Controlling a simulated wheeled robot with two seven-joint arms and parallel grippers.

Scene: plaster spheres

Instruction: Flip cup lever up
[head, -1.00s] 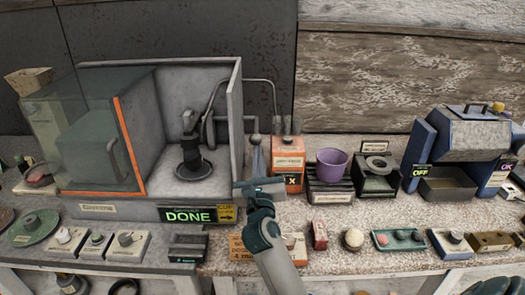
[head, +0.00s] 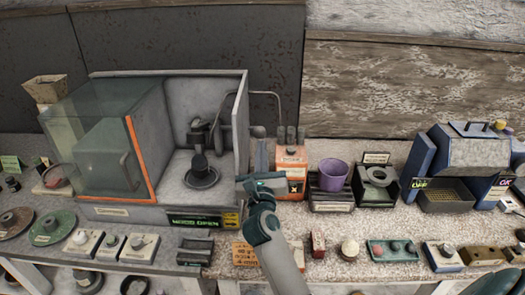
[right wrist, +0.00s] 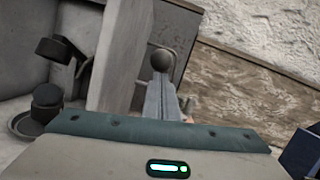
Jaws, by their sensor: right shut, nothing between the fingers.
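A grey upright lever with a round dark knob (head: 258,132) stands just right of the glass-fronted cabinet's right wall. In the right wrist view its round knob (right wrist: 162,60) shows beyond the teal gripper body. I cannot tell whether this is the cup lever. A purple cup (head: 333,172) stands on a black slotted stand (head: 331,201). My right gripper (head: 243,180) is shut and empty, in front of the lever and beside the cabinet's right wall. Whether it touches the lever cannot be told. My left gripper is not in view.
The cabinet (head: 134,170) holds a black pedestal (head: 200,165). A lit display (head: 195,222) is on its front. An orange box (head: 291,172) with several posts is right of the lever. A blue machine (head: 470,150) stands far right. Small knob boxes (head: 81,242) line the front edge.

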